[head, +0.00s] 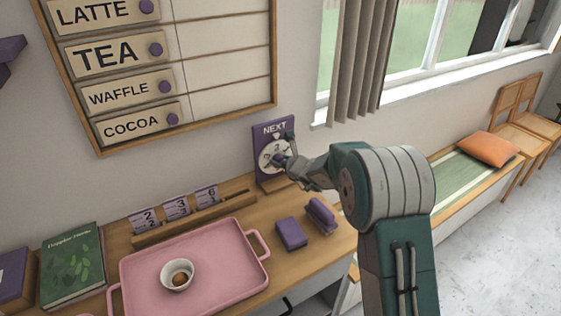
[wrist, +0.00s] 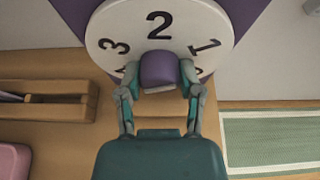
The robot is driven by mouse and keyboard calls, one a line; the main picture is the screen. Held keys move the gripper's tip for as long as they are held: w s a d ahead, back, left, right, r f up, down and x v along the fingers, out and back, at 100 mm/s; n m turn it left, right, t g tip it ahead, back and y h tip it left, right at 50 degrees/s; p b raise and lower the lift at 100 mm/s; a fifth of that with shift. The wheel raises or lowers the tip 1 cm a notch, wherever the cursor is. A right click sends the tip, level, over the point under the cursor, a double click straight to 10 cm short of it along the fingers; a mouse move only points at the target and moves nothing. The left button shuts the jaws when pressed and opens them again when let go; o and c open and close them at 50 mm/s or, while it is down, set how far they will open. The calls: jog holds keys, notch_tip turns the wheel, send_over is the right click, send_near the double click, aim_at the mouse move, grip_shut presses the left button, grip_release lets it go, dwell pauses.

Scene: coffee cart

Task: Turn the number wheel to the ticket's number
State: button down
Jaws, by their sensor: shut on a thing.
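The number wheel (head: 272,154) is a white disc on a purple stand (head: 261,135) marked NEXT, at the back of the counter. In the wrist view the wheel (wrist: 122,38) shows 3, 2 and 1, with 2 uppermost in the picture; its lower part is hidden. My gripper (wrist: 160,76) is shut on the purple knob (wrist: 159,68) at the wheel's middle, a finger on each side. In the head view my gripper (head: 284,162) covers the wheel's right side. Several-digit tickets (head: 177,207) stand in a wooden rail (head: 212,212), reading about 2/2, 3/3 and 6/1.
A pink tray (head: 218,250) holds a white cup (head: 178,272) with something brown in it. A purple block (head: 291,233) and another purple item (head: 320,215) lie right of the tray. A menu board (head: 225,60) hangs above.

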jog(key=shift+c, duration=1.3)
grip_release()
jog(key=shift+w, duration=0.1)
jog(key=v, duration=1.1)
jog(key=shift+s+d, duration=0.2)
jog(key=shift+s, duration=0.1)
jog(key=shift+r, duration=0.1)
